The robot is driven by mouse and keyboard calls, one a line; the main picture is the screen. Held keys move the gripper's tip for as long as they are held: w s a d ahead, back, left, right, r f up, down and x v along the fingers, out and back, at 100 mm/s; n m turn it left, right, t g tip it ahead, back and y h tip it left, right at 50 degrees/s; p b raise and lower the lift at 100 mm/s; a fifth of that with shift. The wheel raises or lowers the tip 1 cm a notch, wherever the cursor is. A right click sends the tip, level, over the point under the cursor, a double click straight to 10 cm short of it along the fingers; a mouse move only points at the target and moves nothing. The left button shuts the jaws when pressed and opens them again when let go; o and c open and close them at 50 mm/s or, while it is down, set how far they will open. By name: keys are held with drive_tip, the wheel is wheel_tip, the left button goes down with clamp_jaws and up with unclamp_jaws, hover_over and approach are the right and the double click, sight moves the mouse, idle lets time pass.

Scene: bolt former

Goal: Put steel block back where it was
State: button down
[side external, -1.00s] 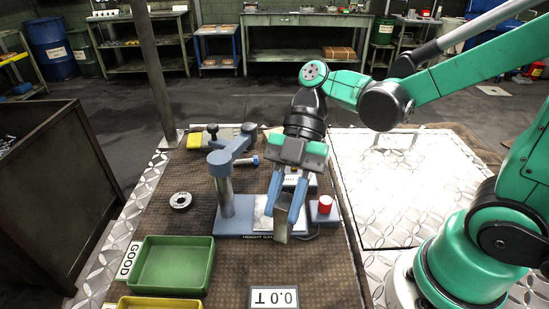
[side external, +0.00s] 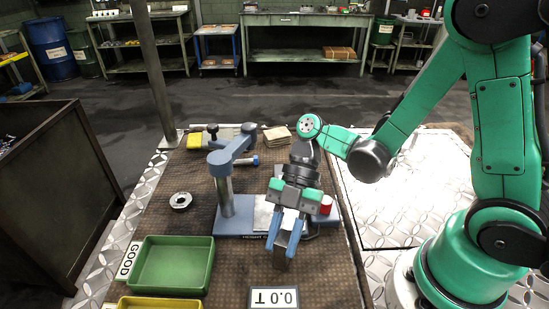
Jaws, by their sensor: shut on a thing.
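My gripper (side external: 285,242) is shut on the steel block (side external: 281,259), a small grey metal piece between its blue fingers. The gauge has a blue-grey base, a post and an arm.
A green tray (side external: 172,266) by a GOOD label and a yellow tray (side external: 160,303) are at the left front. A metal ring (side external: 181,201) lies left of the gauge. The mat right of the display is clear.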

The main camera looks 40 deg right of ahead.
drive_tip(key=c, duration=0.6)
unclamp_jaws()
drive_tip(key=shift+f, duration=0.1)
drive_tip(key=shift+c, duration=0.2)
